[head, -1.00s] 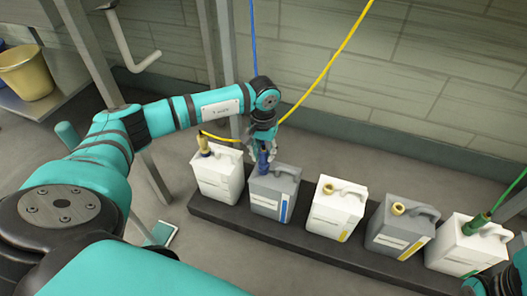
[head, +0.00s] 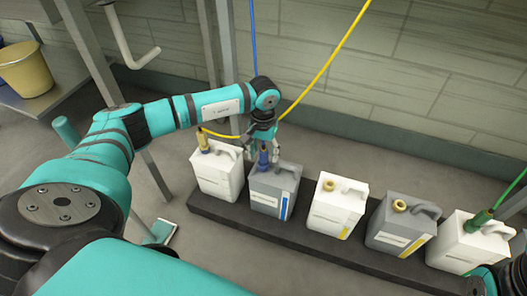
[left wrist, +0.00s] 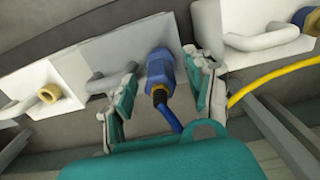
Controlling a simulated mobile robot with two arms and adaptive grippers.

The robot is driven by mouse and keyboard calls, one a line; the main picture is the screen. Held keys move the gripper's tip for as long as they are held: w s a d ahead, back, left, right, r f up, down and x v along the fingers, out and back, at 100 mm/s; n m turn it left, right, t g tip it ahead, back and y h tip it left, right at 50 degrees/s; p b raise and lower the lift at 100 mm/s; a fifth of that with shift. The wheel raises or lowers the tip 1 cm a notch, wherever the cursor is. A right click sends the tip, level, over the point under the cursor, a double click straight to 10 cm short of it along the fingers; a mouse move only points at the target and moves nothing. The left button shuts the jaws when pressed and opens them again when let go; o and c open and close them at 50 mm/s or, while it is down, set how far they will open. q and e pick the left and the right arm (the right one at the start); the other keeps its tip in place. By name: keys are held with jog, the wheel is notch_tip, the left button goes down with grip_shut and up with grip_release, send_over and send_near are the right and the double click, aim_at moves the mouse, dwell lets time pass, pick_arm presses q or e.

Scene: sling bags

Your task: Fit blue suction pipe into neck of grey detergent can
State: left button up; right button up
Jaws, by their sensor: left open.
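The blue suction pipe (head: 264,158) stands upright on top of the grey can with the blue label stripe (head: 272,192), second from the left. Its lower end appears to sit in the can's neck; the neck itself is hidden. In the left wrist view the pipe (left wrist: 160,70) points towards the camera, with a blue hose running from its dark, yellow-ringed end. My left gripper (head: 263,150) is open above the can, its fingers on either side of the pipe. The wrist view shows gaps between the fingers (left wrist: 162,95) and the pipe. My right gripper is not seen.
Several cans stand in a row on a dark plinth (head: 320,254). The leftmost white can (head: 217,175) holds a yellow pipe (head: 203,141); the rightmost white can (head: 462,245) holds a green one (head: 478,220). The white can (head: 335,212) and grey can (head: 396,228) between have open necks.

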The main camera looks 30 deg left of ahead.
pick_arm(q)
notch_tip(320, 180, up, 12)
dwell(0.5)
dwell(0.4)
